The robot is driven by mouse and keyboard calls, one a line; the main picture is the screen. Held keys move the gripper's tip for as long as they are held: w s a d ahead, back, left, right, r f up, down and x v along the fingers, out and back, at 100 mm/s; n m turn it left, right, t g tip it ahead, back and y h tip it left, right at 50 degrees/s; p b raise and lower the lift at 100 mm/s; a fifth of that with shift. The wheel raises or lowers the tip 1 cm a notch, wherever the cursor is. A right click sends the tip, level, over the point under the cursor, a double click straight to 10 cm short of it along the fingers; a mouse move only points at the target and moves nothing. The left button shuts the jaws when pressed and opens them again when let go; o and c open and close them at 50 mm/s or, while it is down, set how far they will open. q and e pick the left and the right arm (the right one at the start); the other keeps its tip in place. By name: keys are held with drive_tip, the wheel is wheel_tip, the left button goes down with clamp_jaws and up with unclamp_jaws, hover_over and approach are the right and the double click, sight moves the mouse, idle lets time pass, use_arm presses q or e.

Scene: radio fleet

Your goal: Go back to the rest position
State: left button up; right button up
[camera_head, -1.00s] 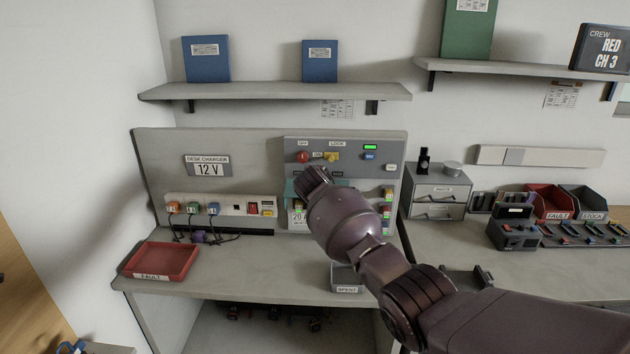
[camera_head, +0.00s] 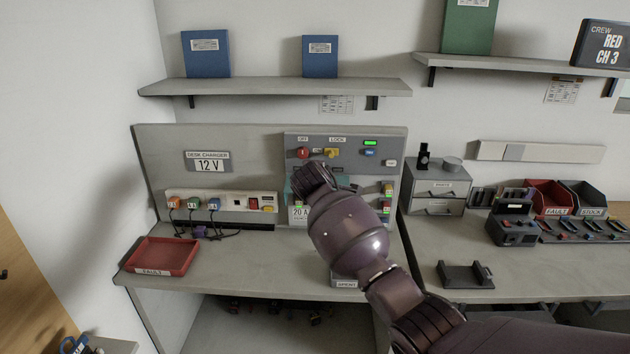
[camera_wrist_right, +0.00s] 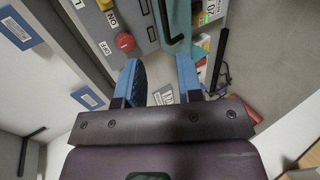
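My right arm comes in from the lower right in the head view, its hand in front of the grey charger panel (camera_head: 293,149). The fingers are hidden there. In the right wrist view my right gripper (camera_wrist_right: 161,72) has two blue fingers spread apart, with nothing between them. Beyond the fingertips is the panel, with a red knob (camera_wrist_right: 125,42) to the left and a teal part (camera_wrist_right: 173,25) ahead. I cannot tell whether the fingers touch it. My left gripper is not in view.
A red FAULT tray (camera_head: 161,257) sits at the left of the desk. A drawer unit (camera_head: 436,192), a dark radio unit (camera_head: 512,230) and a dark cradle (camera_head: 465,275) stand right of the panel. A shelf (camera_head: 275,88) runs above. The desk front between tray and arm is clear.

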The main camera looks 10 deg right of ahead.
drive_tip(key=a+r+m+t+y, duration=0.3)
drive_tip(key=a+r+m, duration=0.1)
drive_tip(key=r, duration=0.3)
drive_tip(key=s+d+f+m+g, duration=0.1)
drive_tip(key=s+d+f+m, duration=0.2)
drive_tip(key=s+f, duration=0.9)
drive_tip(key=s+d+f+m+g, duration=0.1)
drive_tip(key=s+d+f+m, duration=0.2)
drive_tip(key=s+d+f, duration=0.3)
drive_tip(key=s+d+f+m+g, duration=0.1)
drive_tip(key=s+d+f+m, duration=0.2)
drive_tip(key=s+f, duration=1.4)
drive_tip(key=s+d, duration=0.2)
drive_tip(key=s, duration=1)
drive_tip(key=shift+s+d+f+m, duration=0.25)
drive_tip(key=shift+d+f+m, duration=0.05)
drive_tip(key=shift+d+m, duration=0.1)
